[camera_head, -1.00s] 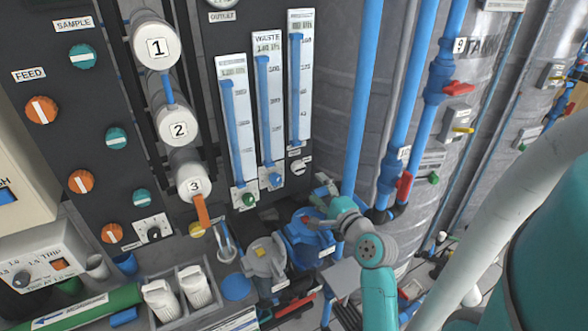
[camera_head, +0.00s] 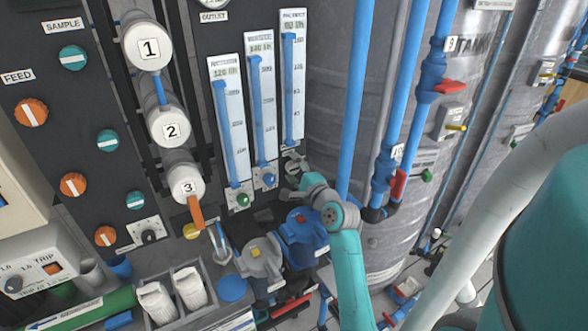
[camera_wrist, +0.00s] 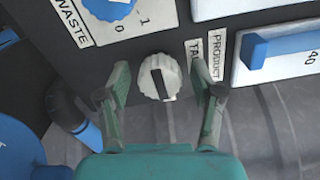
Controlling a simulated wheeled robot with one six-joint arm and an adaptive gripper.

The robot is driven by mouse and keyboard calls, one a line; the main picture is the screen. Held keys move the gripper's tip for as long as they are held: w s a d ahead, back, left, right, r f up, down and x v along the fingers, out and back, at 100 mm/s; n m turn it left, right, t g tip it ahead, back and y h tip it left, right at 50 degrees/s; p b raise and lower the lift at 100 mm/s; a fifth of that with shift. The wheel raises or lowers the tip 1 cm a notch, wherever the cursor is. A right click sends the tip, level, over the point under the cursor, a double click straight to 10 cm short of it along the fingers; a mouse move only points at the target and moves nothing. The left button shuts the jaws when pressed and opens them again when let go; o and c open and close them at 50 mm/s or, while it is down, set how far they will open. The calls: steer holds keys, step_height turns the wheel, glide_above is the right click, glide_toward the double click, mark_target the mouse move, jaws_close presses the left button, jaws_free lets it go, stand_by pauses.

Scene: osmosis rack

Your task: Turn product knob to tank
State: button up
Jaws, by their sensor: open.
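The product knob (camera_wrist: 159,77) is a small, ribbed, whitish knob with a dark pointer bar, near the middle of the wrist view. The bar runs roughly up and down in that picture. A "PRODUCT" label (camera_wrist: 216,55) and a partly covered "TA..." label (camera_wrist: 194,52) sit to its right. My gripper (camera_wrist: 161,90) is open, with one finger on each side of the knob. I cannot tell whether either finger touches it. In the head view my gripper (camera_head: 303,172) is at the panel below the rightmost flow meter, and the knob (camera_head: 291,166) is partly hidden there.
A blue waste knob (camera_wrist: 108,8) with 0 and 1 marks is close to the upper left in the wrist view. Flow meters (camera_head: 293,75) stand above my gripper. Blue pipes (camera_head: 352,100) rise just right of it. A blue pump (camera_head: 306,238) lies below.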

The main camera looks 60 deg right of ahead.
steer(key=shift+c, duration=0.3)
steer(key=c, duration=1.1)
steer(key=shift+n, duration=0.5)
steer(key=n, duration=0.3)
steer(key=shift+n, duration=0.4)
steer(key=n, duration=0.4)
steer(key=shift+n, duration=0.3)
steer(key=n, duration=0.4)
steer(key=shift+n, duration=2.2)
